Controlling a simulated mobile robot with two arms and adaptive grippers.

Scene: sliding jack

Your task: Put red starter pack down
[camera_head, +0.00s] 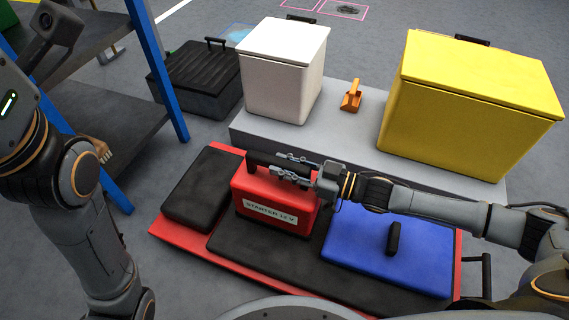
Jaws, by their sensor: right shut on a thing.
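The red starter pack (274,201) has a white label that reads "STARTER 12 V" and a black handle on top. It appears upright over the black padded middle of the red sliding board (180,235); whether it touches the padding I cannot tell. My right gripper (283,168) reaches in from the right and is shut on the pack's handle. My left arm stands at the left edge of the view, and its gripper does not show.
A black pad (207,185) lies left. Behind, a grey platform (345,135) carries a white box (283,70), an orange scoop (351,97) and a yellow box (470,100). A shelf (120,110) stands left.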

